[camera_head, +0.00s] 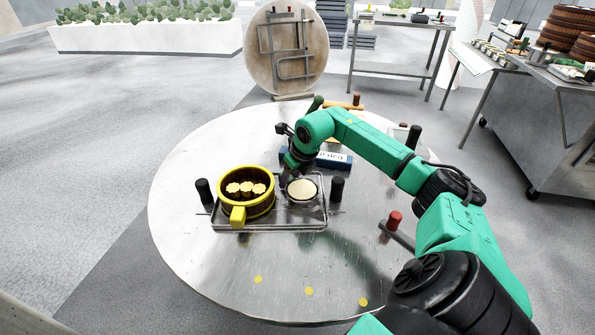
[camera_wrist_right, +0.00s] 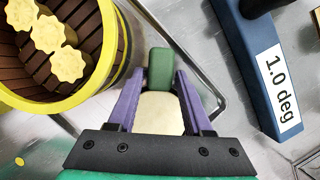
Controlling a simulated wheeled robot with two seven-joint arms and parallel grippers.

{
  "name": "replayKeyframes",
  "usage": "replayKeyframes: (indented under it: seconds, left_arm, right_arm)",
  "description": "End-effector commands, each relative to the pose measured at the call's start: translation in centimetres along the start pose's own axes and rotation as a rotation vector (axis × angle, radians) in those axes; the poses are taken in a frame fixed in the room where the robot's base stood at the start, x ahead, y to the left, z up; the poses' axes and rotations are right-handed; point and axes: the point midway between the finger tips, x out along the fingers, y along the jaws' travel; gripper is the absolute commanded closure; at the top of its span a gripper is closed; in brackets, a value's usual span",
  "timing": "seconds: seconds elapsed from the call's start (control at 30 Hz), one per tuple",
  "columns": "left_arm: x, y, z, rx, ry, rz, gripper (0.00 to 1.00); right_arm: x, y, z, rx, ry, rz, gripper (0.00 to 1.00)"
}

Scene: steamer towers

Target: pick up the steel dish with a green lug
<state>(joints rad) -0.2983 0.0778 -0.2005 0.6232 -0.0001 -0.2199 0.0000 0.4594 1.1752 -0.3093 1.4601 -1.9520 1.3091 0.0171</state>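The steel dish (camera_head: 302,190) has cream-coloured contents and sits at the right of a metal tray (camera_head: 285,224) on the round table. Its contents show between my fingers in the right wrist view (camera_wrist_right: 160,116). The green lug (camera_wrist_right: 160,66) stands upright at the fingertips there; the arm hides it in the head view. My right gripper (camera_head: 289,176) is low at the dish's far left edge. In the wrist view its purple fingers (camera_wrist_right: 160,82) are apart on either side of the lug, with narrow gaps. My left gripper is not in view.
A yellow-rimmed steamer (camera_head: 246,208) with three yellow pieces stands left of the dish on the tray. Black posts (camera_head: 337,190) flank the tray. A blue block (camera_head: 333,161) labelled "1.0 deg" lies behind. A red-knobbed handle (camera_head: 394,221) is to the right.

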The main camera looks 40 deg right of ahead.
Motion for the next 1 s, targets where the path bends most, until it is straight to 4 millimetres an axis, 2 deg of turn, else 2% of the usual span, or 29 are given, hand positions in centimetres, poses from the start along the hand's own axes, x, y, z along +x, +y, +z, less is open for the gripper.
replayKeyframes:
  seconds: [0.03, 0.1, 0.47, 0.63, 0.77, 1.0]
  left_arm:
    - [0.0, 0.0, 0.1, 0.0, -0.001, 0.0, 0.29]
    - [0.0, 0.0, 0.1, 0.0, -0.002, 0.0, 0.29]
    - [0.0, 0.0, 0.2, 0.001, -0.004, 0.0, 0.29]
    - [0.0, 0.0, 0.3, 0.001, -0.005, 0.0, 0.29]
    - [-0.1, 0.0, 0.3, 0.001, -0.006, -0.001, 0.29]
    - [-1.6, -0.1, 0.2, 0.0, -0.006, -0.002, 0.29]
  right_arm:
    - [0.0, 0.0, 0.0, 0.0, 0.0, 0.0, 0.73]
    - [0.0, 0.0, 0.0, 0.0, 0.0, 0.0, 1.0]
    - [-0.2, 0.0, 0.1, 0.0, -0.001, 0.0, 1.0]
    - [-1.7, 0.0, 0.8, 0.0, -0.004, -0.001, 1.0]
    - [-4.8, -0.1, 2.2, 0.001, -0.009, 0.0, 1.0]
    - [-13.7, 0.0, 5.8, 0.001, -0.008, 0.003, 1.0]
